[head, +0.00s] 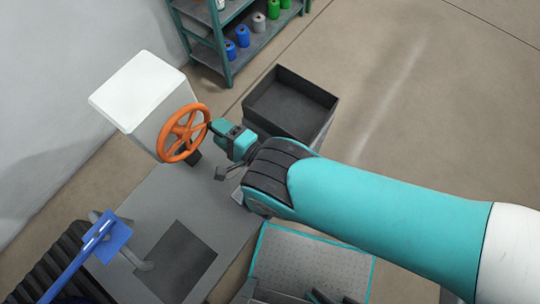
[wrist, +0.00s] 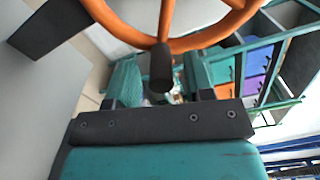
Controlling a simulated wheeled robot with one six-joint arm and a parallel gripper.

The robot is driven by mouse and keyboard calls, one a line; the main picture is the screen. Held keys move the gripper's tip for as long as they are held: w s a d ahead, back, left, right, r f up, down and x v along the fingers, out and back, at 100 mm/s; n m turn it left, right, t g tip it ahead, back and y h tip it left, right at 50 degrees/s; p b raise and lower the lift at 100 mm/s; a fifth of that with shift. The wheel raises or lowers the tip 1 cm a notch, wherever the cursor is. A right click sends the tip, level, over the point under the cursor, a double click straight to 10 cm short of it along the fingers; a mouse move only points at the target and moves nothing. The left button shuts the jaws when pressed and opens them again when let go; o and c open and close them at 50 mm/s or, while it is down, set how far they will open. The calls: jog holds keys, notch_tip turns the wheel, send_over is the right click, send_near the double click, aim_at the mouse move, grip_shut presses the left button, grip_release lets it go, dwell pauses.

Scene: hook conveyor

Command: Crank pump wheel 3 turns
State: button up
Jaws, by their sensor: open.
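The orange pump wheel (head: 184,131) is mounted upright on the side of a pale pump housing (head: 138,90), left of centre in the head view. In the wrist view its rim (wrist: 205,38) and spokes cross the top. A short dark handle knob (wrist: 161,68) projects from the rim towards my gripper. My gripper (head: 213,126) is at the right side of the wheel. In the wrist view its open fingers (wrist: 161,80) stand on either side of the knob, with visible gaps. In the head view the fingers mostly hide the knob.
A dark open bin (head: 325,101) stands right of the wheel. A shelf rack (head: 228,66) with coloured spools is behind. A blue hook-like part (head: 108,240) hangs over a black ribbed conveyor at lower left. Open floor lies to the right.

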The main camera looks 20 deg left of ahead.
jog(key=p+v, duration=1.6)
jog(key=p, duration=0.1)
jog(key=shift+d+r, duration=0.15)
jog(key=shift+d, duration=0.05)
